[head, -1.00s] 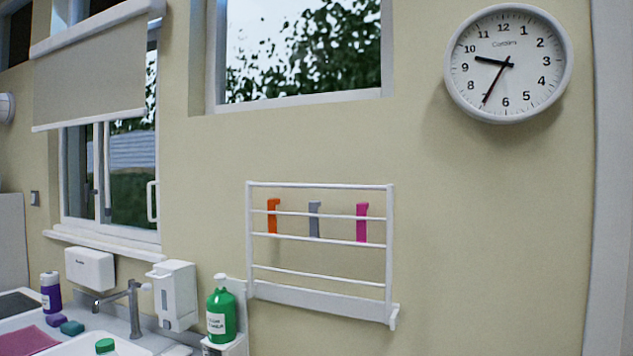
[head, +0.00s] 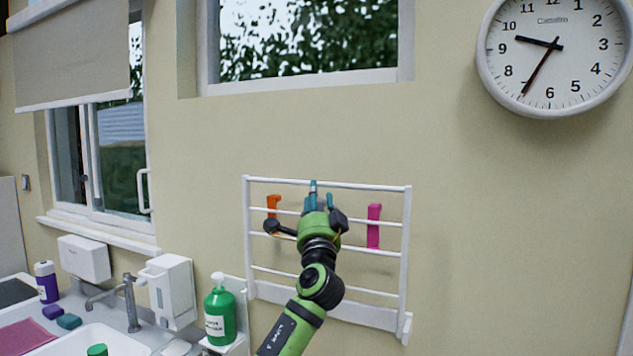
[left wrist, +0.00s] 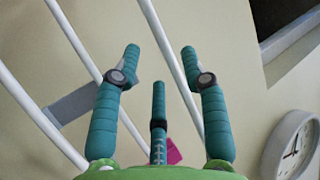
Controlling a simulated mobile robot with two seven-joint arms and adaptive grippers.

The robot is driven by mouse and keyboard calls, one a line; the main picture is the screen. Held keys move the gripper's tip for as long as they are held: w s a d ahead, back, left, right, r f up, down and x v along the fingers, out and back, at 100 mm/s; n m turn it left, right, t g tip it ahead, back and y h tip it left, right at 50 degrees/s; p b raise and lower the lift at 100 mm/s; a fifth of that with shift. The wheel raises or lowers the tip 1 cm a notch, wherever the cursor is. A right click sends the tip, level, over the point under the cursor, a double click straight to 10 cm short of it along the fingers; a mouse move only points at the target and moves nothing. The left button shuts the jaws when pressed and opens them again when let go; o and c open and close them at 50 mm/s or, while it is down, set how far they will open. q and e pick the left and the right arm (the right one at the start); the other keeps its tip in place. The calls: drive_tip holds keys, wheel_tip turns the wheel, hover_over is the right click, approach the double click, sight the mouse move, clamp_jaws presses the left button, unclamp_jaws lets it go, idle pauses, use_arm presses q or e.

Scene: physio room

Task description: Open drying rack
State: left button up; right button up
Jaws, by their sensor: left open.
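The white drying rack (head: 409,245) is mounted on the wall and stands upright, flat against it, with several horizontal bars. An orange clip (head: 273,204) and a pink clip (head: 374,226) show behind its bars. My left gripper (head: 321,192) is open in front of the rack's upper middle and hides the grey clip in the head view. In the left wrist view my teal fingers (left wrist: 160,60) are spread, and a white rack bar (left wrist: 154,20) runs between them; contact cannot be told. The grey clip (left wrist: 78,103) shows there too. My right gripper is not in view.
Below left is a sink counter with a tap (head: 130,303), a white dispenser (head: 168,290) and a green pump bottle (head: 220,312) close to the rack's left side. A wall clock (head: 553,48) hangs at upper right. The wall right of the rack is bare.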

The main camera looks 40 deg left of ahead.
use_arm(q)
drive_tip(key=p+x, duration=0.2)
drive_tip(key=x, duration=0.2)
drive_tip(key=shift+r, duration=0.15)
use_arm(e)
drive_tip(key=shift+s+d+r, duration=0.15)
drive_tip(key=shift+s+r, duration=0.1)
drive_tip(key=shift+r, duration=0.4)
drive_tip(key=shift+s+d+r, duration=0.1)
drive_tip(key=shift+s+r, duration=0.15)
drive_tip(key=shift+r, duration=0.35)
use_arm(q)
clamp_jaws()
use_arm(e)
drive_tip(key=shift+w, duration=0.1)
